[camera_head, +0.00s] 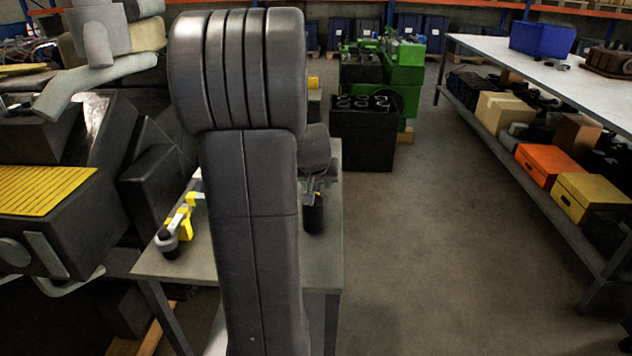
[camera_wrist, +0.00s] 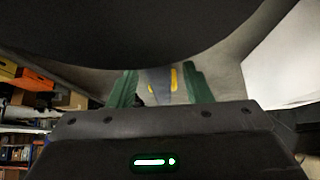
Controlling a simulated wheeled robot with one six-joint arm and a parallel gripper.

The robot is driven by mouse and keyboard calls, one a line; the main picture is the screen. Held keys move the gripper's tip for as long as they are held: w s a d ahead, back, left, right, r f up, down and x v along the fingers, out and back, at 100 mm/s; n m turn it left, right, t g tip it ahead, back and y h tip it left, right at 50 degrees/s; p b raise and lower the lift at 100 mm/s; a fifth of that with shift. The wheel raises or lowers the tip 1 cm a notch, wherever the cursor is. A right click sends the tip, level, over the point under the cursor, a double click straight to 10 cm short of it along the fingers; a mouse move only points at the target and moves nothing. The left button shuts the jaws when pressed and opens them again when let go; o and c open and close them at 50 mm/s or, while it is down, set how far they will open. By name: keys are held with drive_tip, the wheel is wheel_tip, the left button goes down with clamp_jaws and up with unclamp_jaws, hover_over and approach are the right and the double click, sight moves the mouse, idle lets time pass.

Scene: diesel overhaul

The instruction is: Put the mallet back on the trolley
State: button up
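My gripper (camera_wrist: 162,82) shows two green fingers in the wrist view, spread apart. A grey-blue piece with yellow marks (camera_wrist: 160,88) lies in line with the gap between them; I cannot tell if the fingers touch it or if it is part of the mallet. In the head view, a black cylindrical thing (camera_head: 313,219) sits below the dark end of my arm, at the trolley's right side. It may be the mallet's head. The grey-topped trolley (camera_head: 322,262) stands behind my arm, which hides its middle. A yellow and grey tool with a black end (camera_head: 178,228) lies on its left part.
A dark engine block with a yellow ribbed cover (camera_head: 45,190) stands left of the trolley. Green and black machinery (camera_head: 385,85) is behind it. A long bench (camera_head: 560,80) with an orange box (camera_head: 549,165) and a yellow box (camera_head: 588,197) below is at right. Floor between is clear.

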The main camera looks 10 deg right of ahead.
drive_tip(key=p+v, duration=0.1)
drive_tip(key=v, duration=1.2)
drive_tip(key=shift+s+r, duration=0.2)
drive_tip(key=shift+r, duration=0.1)
drive_tip(key=shift+f, duration=0.1)
drive_tip(key=b+x, duration=0.1)
drive_tip(key=x, duration=1.2)
drive_tip(key=shift+w+f, duration=0.25)
drive_tip(key=shift+f, duration=0.05)
drive_tip(key=shift+r, duration=0.3)
